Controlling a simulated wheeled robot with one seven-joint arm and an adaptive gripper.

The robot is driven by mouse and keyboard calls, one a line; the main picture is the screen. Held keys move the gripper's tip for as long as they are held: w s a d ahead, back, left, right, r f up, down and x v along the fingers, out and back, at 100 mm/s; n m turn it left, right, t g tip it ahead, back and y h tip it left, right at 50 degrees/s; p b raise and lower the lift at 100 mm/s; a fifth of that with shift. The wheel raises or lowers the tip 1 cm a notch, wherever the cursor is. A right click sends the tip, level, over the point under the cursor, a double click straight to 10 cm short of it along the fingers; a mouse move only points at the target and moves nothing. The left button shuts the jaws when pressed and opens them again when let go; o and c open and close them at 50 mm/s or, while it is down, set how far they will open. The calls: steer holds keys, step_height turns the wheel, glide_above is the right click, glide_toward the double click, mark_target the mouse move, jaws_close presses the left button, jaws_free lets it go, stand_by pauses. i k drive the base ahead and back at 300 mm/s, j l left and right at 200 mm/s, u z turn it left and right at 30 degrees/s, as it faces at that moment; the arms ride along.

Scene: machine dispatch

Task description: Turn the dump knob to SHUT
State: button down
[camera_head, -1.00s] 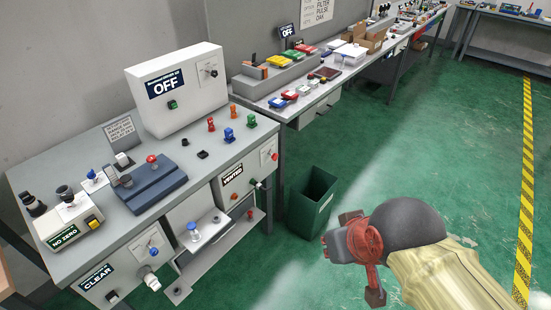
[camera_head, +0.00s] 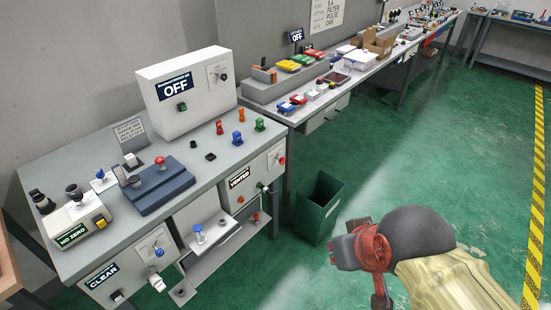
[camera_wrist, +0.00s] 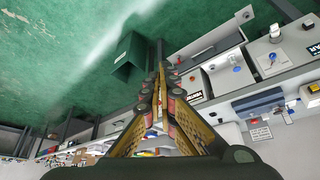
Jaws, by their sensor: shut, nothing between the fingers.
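No label reading dump is legible, so I cannot tell for sure which knob it is. The front panel marked VENTED (camera_head: 238,178) has a dial with a red knob (camera_head: 282,160) at its right and a small green knob (camera_head: 262,187) below. The panel marked CLEAR (camera_head: 102,274) has a dial (camera_head: 157,249) and a pale knob (camera_head: 157,282). My gripper (camera_head: 338,252) is over the floor, right of the bench and apart from every knob. In the wrist view its fingers (camera_wrist: 160,68) are together and empty.
A dark green bin (camera_head: 318,208) stands on the floor between the bench and my gripper. The bench top (camera_head: 215,165) carries colored knobs, a blue block (camera_head: 155,188) and a white OFF box (camera_head: 190,85). A shelf juts out below. Green floor at right is clear.

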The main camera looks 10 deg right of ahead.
mark_target(281, 161)
steer(key=i+l, duration=0.15)
steer(key=i, duration=0.25)
steer(key=i+l, duration=0.15)
steer(key=i, duration=0.25)
steer(key=u, duration=0.05)
